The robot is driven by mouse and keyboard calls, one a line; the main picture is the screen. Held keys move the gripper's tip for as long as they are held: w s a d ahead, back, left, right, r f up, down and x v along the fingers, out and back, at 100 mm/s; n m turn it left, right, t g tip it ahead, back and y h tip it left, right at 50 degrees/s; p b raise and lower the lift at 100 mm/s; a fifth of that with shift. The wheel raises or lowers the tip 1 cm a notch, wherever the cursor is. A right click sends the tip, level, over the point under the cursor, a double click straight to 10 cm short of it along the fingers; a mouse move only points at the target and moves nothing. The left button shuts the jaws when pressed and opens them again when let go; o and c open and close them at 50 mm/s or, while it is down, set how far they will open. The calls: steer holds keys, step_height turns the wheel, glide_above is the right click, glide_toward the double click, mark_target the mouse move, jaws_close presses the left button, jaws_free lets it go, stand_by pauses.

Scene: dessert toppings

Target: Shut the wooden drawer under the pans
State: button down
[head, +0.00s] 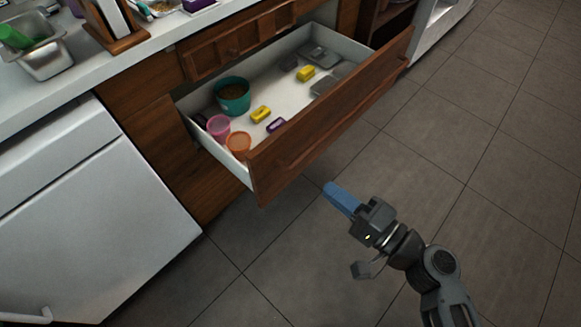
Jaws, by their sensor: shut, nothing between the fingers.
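The wooden drawer (325,122) is pulled well out of the cabinet below the counter. It has a brown wooden front and white inner walls. Inside are a teal pot (233,97), a pink cup (218,127), an orange cup (239,143), yellow items (261,114), a small purple item (276,125) and grey trays (318,55). My gripper (341,197) has blue fingers and is shut and empty. In the picture it is below and in front of the drawer front, apart from it. No pans are clearly recognisable on the counter.
A white appliance (95,215) stands left of the drawer. The counter (60,72) above holds a metal container (42,55) and a wooden block (115,35). The grey tiled floor (490,190) in front and to the right is clear.

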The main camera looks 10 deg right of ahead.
mark_target(272, 146)
steer(key=p+x, duration=0.1)
steer(key=x, duration=1.3)
steer(key=shift+w+r, duration=0.1)
steer(key=shift+r, duration=0.1)
steer(key=b+x, duration=1.6)
steer(key=x, duration=1.4)
steer(key=shift+r, duration=0.6)
steer(key=shift+a, duration=0.1)
